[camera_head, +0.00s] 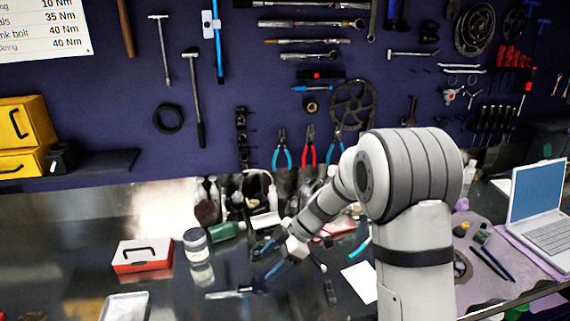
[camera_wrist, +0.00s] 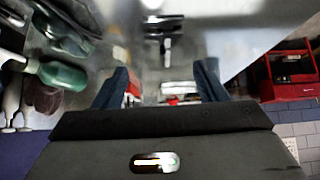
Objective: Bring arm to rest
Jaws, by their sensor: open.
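My arm reaches from the right over the dark bench top, bent at the elbow. My gripper (camera_head: 270,257) is low over the middle of the bench, left of the arm. In the wrist view my gripper (camera_wrist: 162,76) has its two dark blue fingers spread wide apart. No held object shows between them. A dark long tool (camera_head: 236,293) lies on the bench just below and left of the fingers in the head view. Whether a fingertip touches anything cannot be told.
A red and white case (camera_head: 142,256) and a jar (camera_head: 196,241) stand left of my gripper. A green bottle (camera_head: 226,231) lies behind. A white sheet (camera_head: 360,281) is near my arm. A laptop (camera_head: 541,207) stands far right. Pliers and wrenches hang on the back board (camera_head: 100,100).

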